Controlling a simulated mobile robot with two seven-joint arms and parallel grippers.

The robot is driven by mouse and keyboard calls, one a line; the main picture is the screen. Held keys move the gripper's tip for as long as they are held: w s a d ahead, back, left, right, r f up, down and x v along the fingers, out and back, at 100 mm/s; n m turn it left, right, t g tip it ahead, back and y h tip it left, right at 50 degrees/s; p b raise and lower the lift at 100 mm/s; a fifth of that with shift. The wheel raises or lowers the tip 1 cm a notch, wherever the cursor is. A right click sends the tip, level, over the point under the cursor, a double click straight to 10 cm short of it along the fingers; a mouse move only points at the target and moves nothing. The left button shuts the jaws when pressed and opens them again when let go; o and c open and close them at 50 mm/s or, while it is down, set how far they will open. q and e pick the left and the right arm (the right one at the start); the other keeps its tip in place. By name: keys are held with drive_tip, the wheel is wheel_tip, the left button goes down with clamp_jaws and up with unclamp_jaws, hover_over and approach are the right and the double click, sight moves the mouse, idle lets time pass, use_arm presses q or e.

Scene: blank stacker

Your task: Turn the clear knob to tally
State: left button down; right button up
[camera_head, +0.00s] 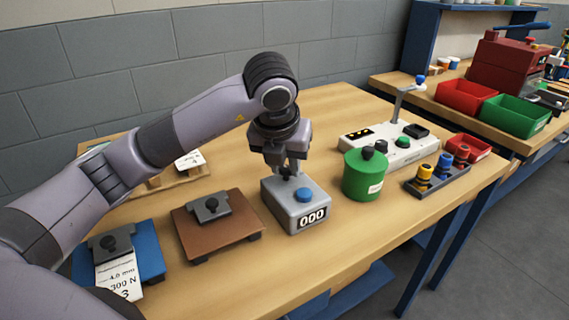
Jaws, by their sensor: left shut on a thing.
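A grey tally counter box (281,209) stands on the wooden table and its front display reads 000. A round blue button (304,195) sits on its top. My left gripper (287,172) points down over the rear left part of the box, beside the blue button. It is shut on a small dark part there, which I take to be the clear knob; the fingers and wrist mostly hide it. My right gripper is not in view.
Left of the counter are a brown plate (229,232) and a blue plate (143,259) with dark clamps. To the right stand a green canister (362,179), a white device (398,153) and a dark rack (441,181). Bare table lies in front of the counter.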

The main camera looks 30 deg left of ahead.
sight(283, 189)
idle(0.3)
use_arm(q)
drive_tip(key=c, duration=0.8)
unclamp_jaws()
drive_tip(key=shift+c, duration=0.2)
drive_tip(key=v, duration=0.5)
drive_tip(key=shift+s+d+r, duration=0.1)
drive_tip(key=shift+r, duration=0.25)
drive_tip(key=shift+v, duration=0.75)
drive_tip(key=shift+s, duration=0.1)
